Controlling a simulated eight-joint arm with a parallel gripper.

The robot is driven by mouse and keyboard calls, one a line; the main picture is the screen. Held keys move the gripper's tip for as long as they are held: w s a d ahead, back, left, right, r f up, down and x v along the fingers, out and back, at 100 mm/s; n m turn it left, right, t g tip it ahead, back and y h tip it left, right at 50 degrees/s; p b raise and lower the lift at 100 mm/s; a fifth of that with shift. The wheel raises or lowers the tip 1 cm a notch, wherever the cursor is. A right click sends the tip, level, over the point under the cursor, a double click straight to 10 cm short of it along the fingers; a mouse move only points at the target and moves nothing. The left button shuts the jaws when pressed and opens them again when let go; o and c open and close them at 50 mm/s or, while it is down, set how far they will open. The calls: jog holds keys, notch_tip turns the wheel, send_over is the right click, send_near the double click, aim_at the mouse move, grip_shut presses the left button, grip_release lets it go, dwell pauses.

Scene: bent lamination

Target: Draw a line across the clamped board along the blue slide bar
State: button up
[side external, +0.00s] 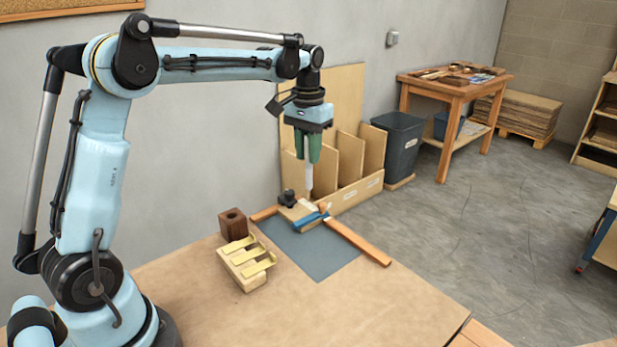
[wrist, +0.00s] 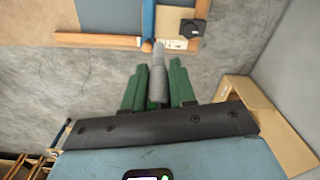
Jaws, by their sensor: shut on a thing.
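My gripper (side external: 308,160), with green fingers, is shut on a pale grey pen-like marker (side external: 309,181) that points down. In the wrist view the marker (wrist: 157,75) sits between the green fingers (wrist: 159,85). The blue slide bar (side external: 309,222) lies on the far side of the mat, with an orange knob (side external: 323,207) beside it. The pale board (side external: 296,211) is partly hidden by the bar; a black clamp (side external: 287,198) sits at its left end. The wrist view shows the bar (wrist: 148,18) and board (wrist: 172,20) ahead of the marker. Whether its tip touches the board I cannot tell.
A grey-blue mat (side external: 318,256) is bordered by wooden strips (side external: 360,244). A dark wooden block (side external: 233,224) and a wooden stand with brass-coloured pieces (side external: 243,264) stand to its left. A wooden rack (side external: 350,195) stands behind. The front of the table (side external: 300,310) is clear.

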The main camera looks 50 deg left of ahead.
aim_at(311, 187)
jog(key=shift+w+d+f, duration=0.25)
jog(key=shift+w+f, duration=0.05)
jog(key=shift+w, duration=0.1)
jog(key=shift+f, duration=2.35)
jog(key=shift+s+f, duration=0.15)
jog(key=shift+f, duration=0.1)
jog(key=shift+s, duration=2.6)
jog(key=shift+f, duration=0.3)
jog(key=shift+w, duration=1.85)
